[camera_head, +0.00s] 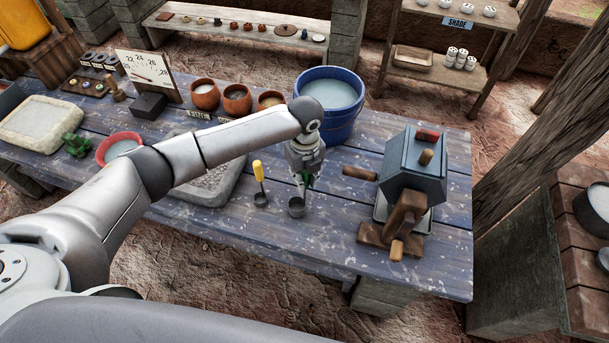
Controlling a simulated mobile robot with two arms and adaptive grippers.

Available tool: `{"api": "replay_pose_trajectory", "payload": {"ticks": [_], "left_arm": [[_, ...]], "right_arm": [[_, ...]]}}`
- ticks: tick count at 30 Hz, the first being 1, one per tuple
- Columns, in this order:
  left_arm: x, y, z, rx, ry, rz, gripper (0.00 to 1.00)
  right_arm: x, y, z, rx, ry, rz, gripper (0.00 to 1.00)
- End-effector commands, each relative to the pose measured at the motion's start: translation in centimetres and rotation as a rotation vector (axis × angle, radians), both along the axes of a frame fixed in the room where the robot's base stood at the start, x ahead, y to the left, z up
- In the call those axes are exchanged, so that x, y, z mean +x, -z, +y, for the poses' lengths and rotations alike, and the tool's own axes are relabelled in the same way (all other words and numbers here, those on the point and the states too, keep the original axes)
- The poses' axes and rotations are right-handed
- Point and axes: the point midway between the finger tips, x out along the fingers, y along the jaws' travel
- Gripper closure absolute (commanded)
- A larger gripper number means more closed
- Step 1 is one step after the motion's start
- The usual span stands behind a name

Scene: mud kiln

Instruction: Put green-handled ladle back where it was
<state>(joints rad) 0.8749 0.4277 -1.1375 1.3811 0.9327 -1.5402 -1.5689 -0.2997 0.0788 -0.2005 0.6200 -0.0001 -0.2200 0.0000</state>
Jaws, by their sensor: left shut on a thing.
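My left gripper (304,172) reaches over the blue table and points down. It is shut on the green-handled ladle, with a bit of green handle showing between the fingers. The ladle's grey metal cup (297,207) hangs below, at or just above the tabletop; I cannot tell whether it touches. The rest of the handle is hidden by the gripper. A yellow-handled ladle (259,172) stands upright just to the left, with its cup low at the table. My right gripper is not in view.
A blue bucket (345,123) of pale liquid stands behind the gripper. A dark box-shaped device with wooden handles (412,168) stands to the right. A grey slab tray (214,192) lies left, under my arm. Clay pots (237,99) line the back. The front right tabletop is clear.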

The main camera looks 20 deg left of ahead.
Motion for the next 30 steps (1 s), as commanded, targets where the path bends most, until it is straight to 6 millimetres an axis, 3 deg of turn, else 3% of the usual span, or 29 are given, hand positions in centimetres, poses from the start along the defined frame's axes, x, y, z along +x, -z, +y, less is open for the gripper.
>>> {"api": "replay_pose_trajectory", "payload": {"ticks": [12,13,18,30], "left_arm": [[0.01,0.66,0.0,0.0,0.0,-0.001,1.0],[0.02,0.62,0.0,0.0,0.0,-0.001,0.8],[0.0,0.58,0.01,0.0,0.0,-0.001,0.6],[0.07,-0.19,0.01,0.0,0.0,-0.003,0.6]], "right_arm": [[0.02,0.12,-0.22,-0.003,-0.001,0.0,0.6],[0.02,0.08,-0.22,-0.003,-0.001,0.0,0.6],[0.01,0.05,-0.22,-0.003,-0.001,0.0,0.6],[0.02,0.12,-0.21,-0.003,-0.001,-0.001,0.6]]}}
